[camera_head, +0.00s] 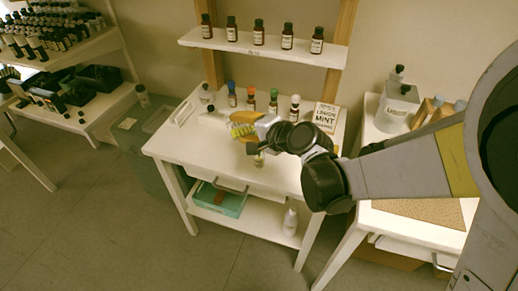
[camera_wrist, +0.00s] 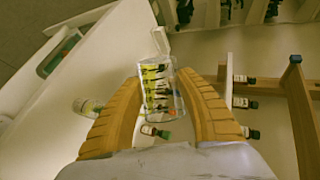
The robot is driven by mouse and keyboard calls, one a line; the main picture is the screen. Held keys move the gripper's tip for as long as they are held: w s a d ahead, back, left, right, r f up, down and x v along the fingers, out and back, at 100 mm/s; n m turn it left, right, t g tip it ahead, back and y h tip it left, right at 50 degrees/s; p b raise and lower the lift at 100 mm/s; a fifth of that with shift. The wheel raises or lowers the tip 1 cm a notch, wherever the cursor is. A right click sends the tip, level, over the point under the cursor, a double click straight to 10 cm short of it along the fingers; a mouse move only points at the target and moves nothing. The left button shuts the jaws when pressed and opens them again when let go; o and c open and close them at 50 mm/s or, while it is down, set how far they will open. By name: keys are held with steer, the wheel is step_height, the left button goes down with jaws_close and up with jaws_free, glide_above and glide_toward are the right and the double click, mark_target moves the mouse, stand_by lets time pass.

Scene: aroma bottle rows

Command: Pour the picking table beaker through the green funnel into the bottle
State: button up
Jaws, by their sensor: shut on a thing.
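My gripper (camera_head: 246,128) is shut on a clear beaker (camera_wrist: 160,88), held above the middle of the white table. In the wrist view the yellow fingers stand on either side of the beaker, and dark and yellow-green bands show in its wall. How much liquid it holds I cannot tell. A dark bottle with a green top (camera_head: 273,99) stands in the row at the back of the table. In the wrist view a green-topped bottle (camera_wrist: 155,131) lies beyond the fingers. Another small bottle (camera_head: 259,159) stands below my gripper, partly hidden.
Bottles with blue (camera_head: 232,94), orange (camera_head: 251,98) and white (camera_head: 295,106) tops share the back row. A shelf (camera_head: 270,48) of dark bottles hangs above. The table's front left (camera_head: 190,150) is clear.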

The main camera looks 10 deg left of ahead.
steer(key=shift+d, duration=0.1)
stand_by(1.0)
steer(key=shift+w+d+f+m+y+b, duration=0.15)
steer(key=shift+f+m+y+b, duration=0.35)
steer(key=shift+b, duration=0.75)
stand_by(2.1)
steer(key=shift+w+r+m+g+y+b, duration=0.1)
steer(key=shift+r+m+g+y+b, duration=0.2)
steer(key=shift+m+b, duration=0.1)
stand_by(1.7)
stand_by(0.6)
steer(key=shift+s+r+n+h+p, duration=0.2)
steer(key=shift+r+n+h+p, duration=0.3)
steer(key=shift+p, duration=0.4)
steer(key=shift+a+f+n, duration=0.1)
steer(key=shift+a+n, duration=0.15)
steer(key=shift+n, duration=0.05)
steer(key=shift+f+h, duration=0.15)
steer(key=shift+h, duration=0.15)
